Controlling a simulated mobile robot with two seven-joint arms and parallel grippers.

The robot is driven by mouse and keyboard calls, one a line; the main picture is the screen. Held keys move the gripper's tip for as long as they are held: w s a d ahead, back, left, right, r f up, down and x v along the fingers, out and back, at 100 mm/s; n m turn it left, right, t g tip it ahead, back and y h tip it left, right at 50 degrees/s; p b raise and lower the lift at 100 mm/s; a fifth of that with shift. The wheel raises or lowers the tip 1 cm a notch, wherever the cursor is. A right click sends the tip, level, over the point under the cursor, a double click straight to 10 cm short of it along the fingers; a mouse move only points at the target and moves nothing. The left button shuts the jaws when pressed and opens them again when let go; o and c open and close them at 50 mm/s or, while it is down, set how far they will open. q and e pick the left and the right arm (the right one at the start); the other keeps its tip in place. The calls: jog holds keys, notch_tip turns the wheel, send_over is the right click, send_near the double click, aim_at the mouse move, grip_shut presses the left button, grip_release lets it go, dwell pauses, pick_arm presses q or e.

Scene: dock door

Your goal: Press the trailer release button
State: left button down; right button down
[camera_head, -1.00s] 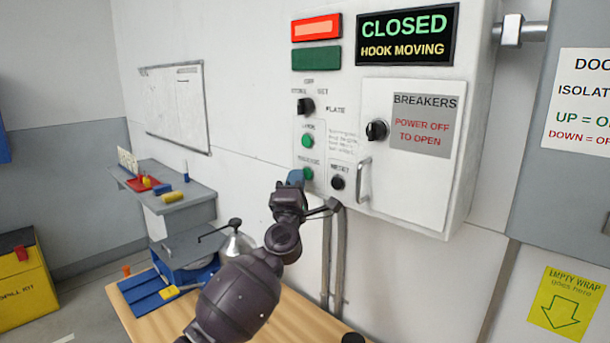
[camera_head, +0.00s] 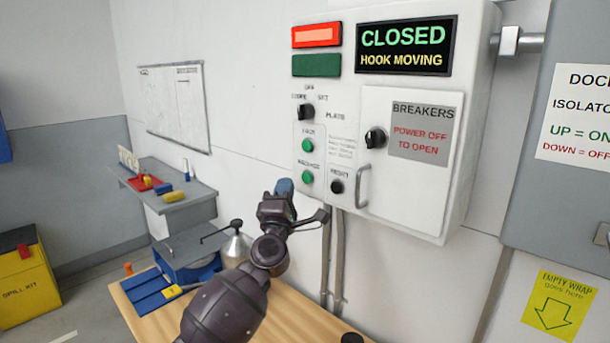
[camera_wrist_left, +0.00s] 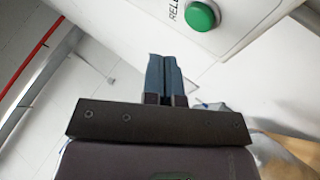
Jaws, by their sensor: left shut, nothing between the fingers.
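The dock control box (camera_head: 397,218) hangs on the wall. On its left side are two green buttons, an upper one (camera_head: 308,145) and a lower one (camera_head: 307,177), with small labels above them. The lower green button is the release button, and it shows large in the left wrist view (camera_wrist_left: 202,15), beside letters reading "RELE". My left gripper (camera_head: 285,187) is shut and empty, just left of and slightly below that button, apart from it. Its blue fingers (camera_wrist_left: 163,76) point up in the wrist view, with the button to their upper right. My right gripper is not in view.
The display (camera_head: 404,48) reads CLOSED, HOOK MOVING. A red lamp (camera_head: 316,35) is lit above a dark green one (camera_head: 316,65). A black reset button (camera_head: 337,187), a selector knob (camera_head: 305,112) and a breaker door handle (camera_head: 363,187) are close by. A wooden table (camera_head: 290,318) lies below.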

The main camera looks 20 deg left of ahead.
pick_arm(q)
jog(key=shift+s+a+p, duration=0.2)
jog(key=shift+s+p, duration=0.1)
jog(key=shift+s, duration=0.35)
jog(key=shift+s+a+p, duration=0.2)
jog(key=shift+s+p, duration=0.05)
jog(key=shift+s, duration=0.35)
jog(key=s+d+f+m+h, duration=0.25)
jog(key=d+m+h, duration=0.55)
jog(key=m+h, duration=0.65)
jog(key=s+d+f+m+g+y, duration=0.1)
jog(key=s+f+m+g+y, duration=0.2)
jog(key=f, duration=0.6)
jog(key=s+f+m+g+y, duration=0.1)
jog(key=s+f+m+g, duration=0.25)
jog(key=f+m, duration=0.35)
jog(key=s+a+f+g+y, duration=0.1)
jog(key=s+f+g+y, duration=0.1)
jog(key=s+f, duration=0.9)
jog(key=s+a+f+n+g+y, duration=0.1)
jog(key=s+a+f+g+y, duration=0.1)
jog(key=s+f, duration=0.8)
jog(key=s+g, duration=0.1)
jog(key=s, duration=0.2)
jog(key=shift+f, duration=0.4)
